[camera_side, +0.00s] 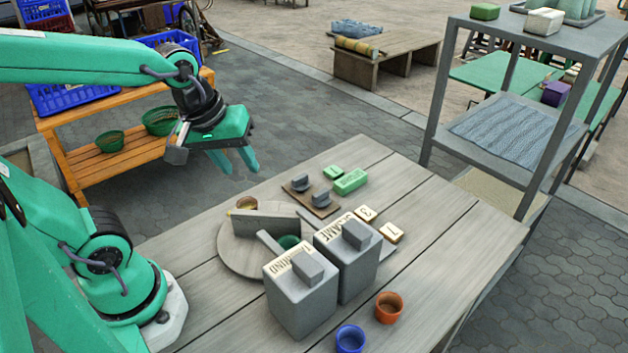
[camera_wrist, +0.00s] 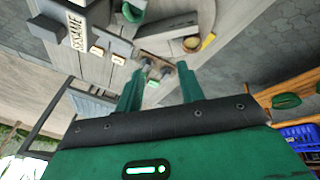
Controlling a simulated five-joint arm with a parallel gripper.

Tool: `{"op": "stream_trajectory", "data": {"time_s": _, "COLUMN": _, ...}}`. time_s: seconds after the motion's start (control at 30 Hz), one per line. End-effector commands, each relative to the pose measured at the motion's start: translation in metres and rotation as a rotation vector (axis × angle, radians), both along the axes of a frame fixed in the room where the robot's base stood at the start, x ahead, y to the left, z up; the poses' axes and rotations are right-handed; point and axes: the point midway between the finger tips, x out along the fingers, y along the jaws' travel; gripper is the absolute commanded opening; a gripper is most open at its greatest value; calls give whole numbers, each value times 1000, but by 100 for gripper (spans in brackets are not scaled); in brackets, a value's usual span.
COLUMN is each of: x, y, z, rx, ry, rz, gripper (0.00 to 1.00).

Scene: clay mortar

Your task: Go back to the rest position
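My gripper (camera_side: 236,161) hangs in the air beyond the back left edge of the wooden table (camera_side: 440,215), fingers pointing down. In the wrist view my gripper (camera_wrist: 160,85) shows two green fingers spread apart with nothing held between them. On the table, a round board (camera_side: 235,262) carries an upright grey slab (camera_side: 262,222), a small yellowish bowl (camera_side: 246,203) and a partly hidden green bowl (camera_side: 288,242). In front stand two grey lidded boxes, one marked SESAME (camera_side: 345,265), the other with a partly hidden label (camera_side: 300,300).
A small brown board (camera_side: 312,202) with grey knobbed pieces, green blocks (camera_side: 350,181) and number tiles (camera_side: 391,232) lie behind the boxes. Blue (camera_side: 350,340) and orange (camera_side: 389,307) cups stand at the front. A grey shelf (camera_side: 520,115) rises at right, an orange bench (camera_side: 105,160) at left.

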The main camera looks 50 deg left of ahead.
Motion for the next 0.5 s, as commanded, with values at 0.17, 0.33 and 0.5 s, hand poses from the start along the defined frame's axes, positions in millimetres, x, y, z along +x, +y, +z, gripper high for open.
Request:
{"op": "stream_trajectory", "data": {"time_s": 0.17, "x": -10, "y": -1, "z": 13, "rx": 91, "ry": -56, "rz": -235, "gripper": 38}}
{"op": "stream_trajectory", "data": {"time_s": 0.33, "x": -20, "y": -2, "z": 23, "rx": 185, "ry": -101, "rz": -446, "gripper": 38}}
{"op": "stream_trajectory", "data": {"time_s": 0.5, "x": -26, "y": -2, "z": 28, "rx": 256, "ry": -129, "rz": -590, "gripper": 38}}
